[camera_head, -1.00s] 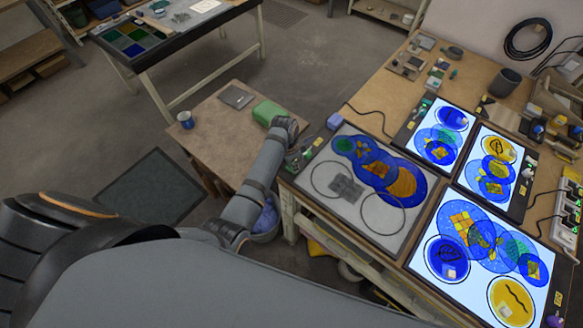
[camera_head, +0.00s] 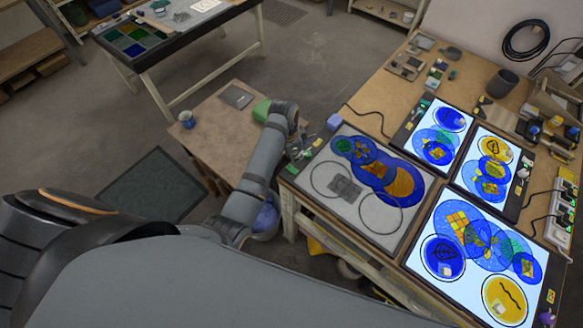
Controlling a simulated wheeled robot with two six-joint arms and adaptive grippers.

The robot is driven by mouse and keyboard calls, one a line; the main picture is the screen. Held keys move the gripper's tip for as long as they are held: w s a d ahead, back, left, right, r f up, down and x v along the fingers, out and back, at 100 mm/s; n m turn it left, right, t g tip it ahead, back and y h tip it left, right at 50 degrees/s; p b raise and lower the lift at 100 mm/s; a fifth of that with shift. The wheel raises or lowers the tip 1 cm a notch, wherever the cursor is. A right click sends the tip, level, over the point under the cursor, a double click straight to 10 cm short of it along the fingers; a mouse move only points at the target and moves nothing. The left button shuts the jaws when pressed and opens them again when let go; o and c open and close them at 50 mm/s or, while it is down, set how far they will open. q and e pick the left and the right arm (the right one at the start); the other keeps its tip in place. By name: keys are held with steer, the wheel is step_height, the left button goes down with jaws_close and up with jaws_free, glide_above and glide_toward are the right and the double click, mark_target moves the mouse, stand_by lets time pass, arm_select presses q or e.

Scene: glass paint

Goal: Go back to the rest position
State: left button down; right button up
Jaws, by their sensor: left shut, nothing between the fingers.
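My left arm reaches up from the lower middle in the head view. Its bend is in front of the small wooden table (camera_head: 215,128). My left gripper (camera_head: 299,154) is small and partly hidden behind the arm, near the left corner of the unlit grey panel (camera_head: 325,205). It is shut, and I see nothing held in it. My right gripper is not in view.
Lit panels (camera_head: 421,207) with blue and yellow glass discs cover the workbench (camera_head: 385,82) at right.

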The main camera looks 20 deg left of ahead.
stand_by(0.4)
arm_select(q)
steer(key=s+a+r+n+t+y, duration=0.1)
steer(key=s+a+r+n, duration=0.3)
steer(key=s, duration=0.6)
steer(key=s+a+r+n+t+y, duration=0.1)
steer(key=s+a+r+n, duration=0.1)
steer(key=s+a+n, duration=0.5)
steer(key=s+a+f+m+g+b, duration=0.1)
steer(key=s+f+b, duration=0.25)
steer(key=f, duration=1.45)
steer(key=s+f+m+b, duration=0.15)
steer(key=f+b, duration=0.35)
steer(key=f, duration=1.2)
steer(key=s+a+f+n+g+b, duration=0.1)
steer(key=s+f+b, duration=0.3)
steer(key=s+f, duration=1.4)
steer(key=shift+s+f+b, duration=0.15)
steer(key=shift+f+b, duration=0.15)
steer(key=shift+f, duration=0.6)
